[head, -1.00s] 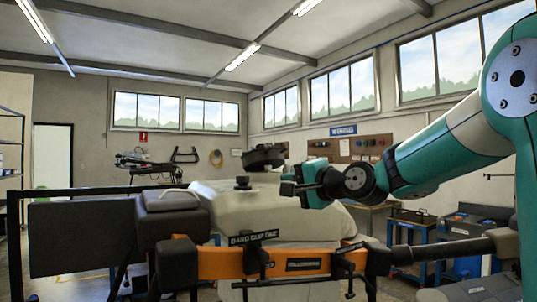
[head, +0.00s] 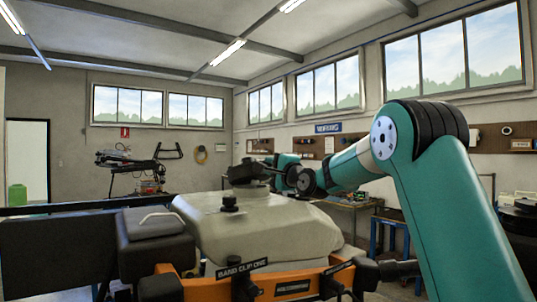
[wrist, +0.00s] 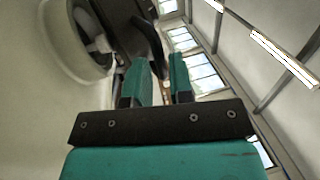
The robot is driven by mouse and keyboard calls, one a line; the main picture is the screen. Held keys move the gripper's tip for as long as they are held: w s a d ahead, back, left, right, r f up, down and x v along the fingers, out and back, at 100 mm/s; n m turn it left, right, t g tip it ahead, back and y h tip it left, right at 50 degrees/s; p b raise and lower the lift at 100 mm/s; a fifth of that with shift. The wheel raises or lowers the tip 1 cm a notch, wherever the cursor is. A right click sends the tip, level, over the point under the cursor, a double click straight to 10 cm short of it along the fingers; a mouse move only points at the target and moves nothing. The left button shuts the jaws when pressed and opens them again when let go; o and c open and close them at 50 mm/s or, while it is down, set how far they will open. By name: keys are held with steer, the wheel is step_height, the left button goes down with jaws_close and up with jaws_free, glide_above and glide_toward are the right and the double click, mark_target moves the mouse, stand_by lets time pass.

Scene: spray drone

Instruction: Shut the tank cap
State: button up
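The cream tank (head: 280,232) sits on the drone. Its black cap (head: 245,173) stands raised and tilted above the top of the tank. In the wrist view the cap (wrist: 118,22) is at the upper left, beside the tank's round filler opening (wrist: 82,42), which is partly uncovered. My gripper (head: 272,170) is at the right side of the cap in the head view. In the wrist view its two teal fingers (wrist: 160,68) are apart with nothing held between them. A dark part of the cap is close to the fingertips; I cannot tell whether they touch.
A smaller black knob (head: 229,203) stands on the tank in front of the cap. An orange frame clamp (head: 290,284) runs along the front. Workbenches stand behind at the right.

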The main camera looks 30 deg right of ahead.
steer(key=shift+w+r+p, duration=0.15)
steer(key=shift+w+p, duration=0.1)
steer(key=shift+w, duration=0.45)
steer(key=shift+w+r+p, duration=0.1)
steer(key=shift+w+p, duration=0.1)
steer(key=shift+w, duration=0.45)
jaws_close()
steer(key=f+b, duration=0.2)
steer(key=s+f+b, duration=0.1)
steer(key=f+b, duration=0.2)
steer(key=shift+s+b, duration=0.15)
steer(key=shift+b, duration=0.15)
steer(key=shift+r, duration=0.15)
jaws_free()
steer(key=shift+s, duration=0.1)
